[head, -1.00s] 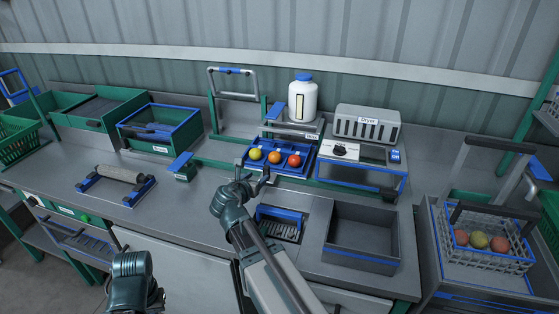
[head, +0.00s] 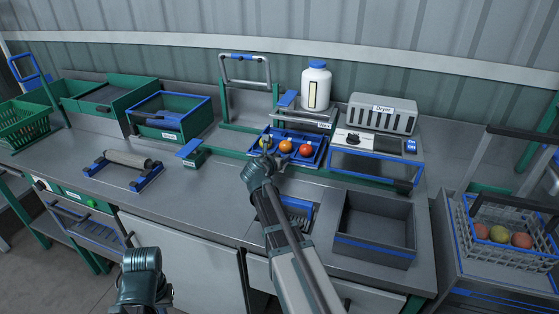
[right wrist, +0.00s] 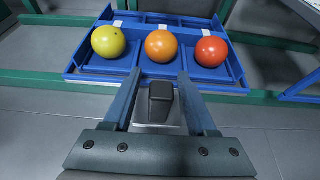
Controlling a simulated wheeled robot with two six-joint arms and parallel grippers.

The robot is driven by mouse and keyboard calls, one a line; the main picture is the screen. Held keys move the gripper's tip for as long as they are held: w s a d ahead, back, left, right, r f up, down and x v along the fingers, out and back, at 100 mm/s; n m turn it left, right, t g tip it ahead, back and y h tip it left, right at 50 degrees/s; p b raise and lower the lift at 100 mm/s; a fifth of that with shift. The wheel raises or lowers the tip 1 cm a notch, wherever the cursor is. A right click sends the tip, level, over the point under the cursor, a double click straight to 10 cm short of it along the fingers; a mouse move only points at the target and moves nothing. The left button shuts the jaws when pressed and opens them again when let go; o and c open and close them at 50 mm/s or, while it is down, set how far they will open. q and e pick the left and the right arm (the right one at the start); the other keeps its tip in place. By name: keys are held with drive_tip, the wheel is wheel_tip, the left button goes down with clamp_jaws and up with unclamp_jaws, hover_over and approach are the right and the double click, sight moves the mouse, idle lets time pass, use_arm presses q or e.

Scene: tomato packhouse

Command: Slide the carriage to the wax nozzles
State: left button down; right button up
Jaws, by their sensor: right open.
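The carriage (head: 318,158) is a blue tray on the green rail, holding a yellow, an orange and a red tomato in a row. It also shows in the right wrist view (right wrist: 233,72). The wax nozzle bar (head: 304,118) is under a white bottle, just behind the carriage. My right gripper (head: 274,157) is at the carriage's front edge. In the right wrist view its open fingers (right wrist: 160,82) stand on either side of a dark knob (right wrist: 160,94), with gaps showing. A part of my left arm shows at lower left; its jaws are not visible.
A dryer (head: 383,113) stands right of the nozzles, over a blue-edged frame. A blue-topped green block (head: 191,152) is left along the rail. A grey bin (head: 373,250) and a brush tray (head: 299,212) lie in front. A roller stand (head: 125,168) is at left.

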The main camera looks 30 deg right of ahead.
drive_tip(key=shift+w+d+f, duration=0.1)
drive_tip(key=shift+w+d, duration=0.15)
clamp_jaws()
idle(1.4)
